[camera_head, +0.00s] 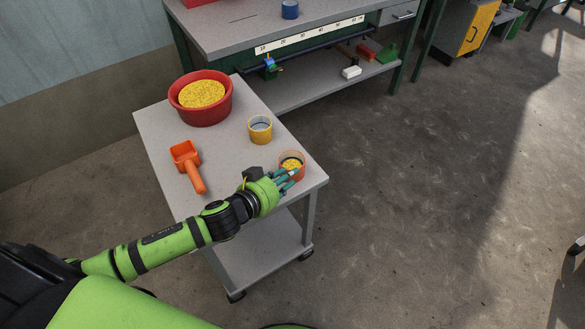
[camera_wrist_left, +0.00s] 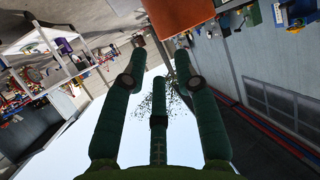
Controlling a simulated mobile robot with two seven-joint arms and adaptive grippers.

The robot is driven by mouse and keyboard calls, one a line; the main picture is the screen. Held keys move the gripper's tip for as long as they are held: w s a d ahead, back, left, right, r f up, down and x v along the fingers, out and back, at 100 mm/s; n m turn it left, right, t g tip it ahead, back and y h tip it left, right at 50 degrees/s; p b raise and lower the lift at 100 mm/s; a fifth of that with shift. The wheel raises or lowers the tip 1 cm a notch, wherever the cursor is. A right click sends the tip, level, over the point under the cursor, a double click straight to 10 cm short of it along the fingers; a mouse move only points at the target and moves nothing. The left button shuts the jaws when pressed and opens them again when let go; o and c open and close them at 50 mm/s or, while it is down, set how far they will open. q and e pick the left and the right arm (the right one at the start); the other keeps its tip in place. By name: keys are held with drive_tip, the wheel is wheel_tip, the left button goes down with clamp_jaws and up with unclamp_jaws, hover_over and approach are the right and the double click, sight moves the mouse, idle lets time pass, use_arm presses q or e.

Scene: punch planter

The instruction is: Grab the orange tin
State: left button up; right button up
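The orange tin (camera_head: 292,155) stands upright near the right corner of the small grey table, with yellow contents inside. My left gripper (camera_head: 287,177) is at its near side, and its fingers overlap the tin's near-left part in the head view, hiding some of it. In the left wrist view the orange tin (camera_wrist_left: 178,14) shows at the top edge, just beyond the fingertips. The green fingers (camera_wrist_left: 160,48) are spread apart with nothing between them, so the gripper looks open. Whether a finger touches the tin I cannot tell. My right gripper is in neither view.
The small grey table (camera_head: 222,142) also carries a yellow tin (camera_head: 260,136), an orange scoop (camera_head: 193,175) and a red bowl (camera_head: 205,115) of yellow material. A workbench (camera_head: 245,35) stands behind. Open floor (camera_head: 400,200) lies to the right.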

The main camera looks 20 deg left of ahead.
use_arm(q)
drive_tip(key=x, duration=0.5)
drive_tip(key=shift+w+f, duration=0.2)
drive_tip(key=shift+w, duration=0.2)
clamp_jaws()
